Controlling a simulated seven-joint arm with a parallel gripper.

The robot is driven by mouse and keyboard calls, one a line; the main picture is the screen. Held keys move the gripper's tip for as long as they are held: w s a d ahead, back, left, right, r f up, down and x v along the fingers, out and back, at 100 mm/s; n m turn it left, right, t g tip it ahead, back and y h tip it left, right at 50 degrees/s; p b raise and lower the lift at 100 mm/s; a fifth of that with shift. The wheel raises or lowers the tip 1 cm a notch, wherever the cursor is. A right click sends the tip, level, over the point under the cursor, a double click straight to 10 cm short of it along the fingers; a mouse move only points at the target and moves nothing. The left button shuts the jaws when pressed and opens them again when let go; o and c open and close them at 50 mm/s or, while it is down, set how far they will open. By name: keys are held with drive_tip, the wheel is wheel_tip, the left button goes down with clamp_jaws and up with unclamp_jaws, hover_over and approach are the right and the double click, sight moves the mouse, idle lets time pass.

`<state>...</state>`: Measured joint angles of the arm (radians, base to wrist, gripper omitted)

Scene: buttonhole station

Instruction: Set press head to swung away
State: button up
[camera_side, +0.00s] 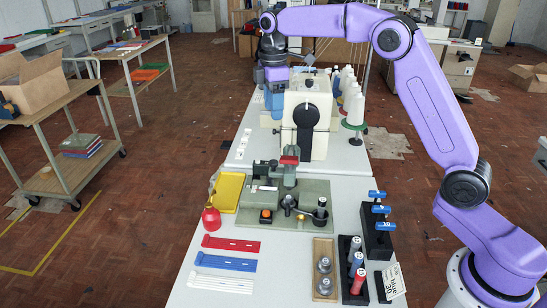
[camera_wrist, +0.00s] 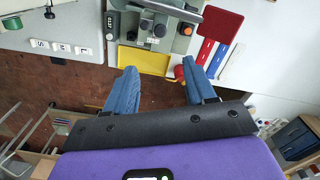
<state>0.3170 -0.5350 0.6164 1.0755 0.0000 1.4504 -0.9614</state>
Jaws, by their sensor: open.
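The press (camera_side: 318,188), a grey-green base with a dark upright, stands mid-table in the side view. Its press head (camera_side: 289,160), a dark arm with a red part on top, is at the back of the base. In the wrist view the press (camera_wrist: 128,32) is at the top, with a grey arm (camera_wrist: 172,10) across it. I cannot tell for sure which way the head is swung. My gripper (camera_wrist: 160,82) has two blue fingers, wide apart and empty, clear of the press.
The white machine (camera_side: 318,145) stands behind the press. A yellow tray (camera_side: 228,192) and red oil can (camera_side: 211,218) are at its left. Red, blue and white strips (camera_side: 225,264) lie in front. Blue-handled tools (camera_side: 378,225) and spools (camera_side: 355,270) stand at the right.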

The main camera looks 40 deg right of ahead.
sight(274, 161)
wheel_tip(274, 161, down, 16)
drive_tip(key=shift+f, duration=0.2)
idle(0.4)
clamp_jaws()
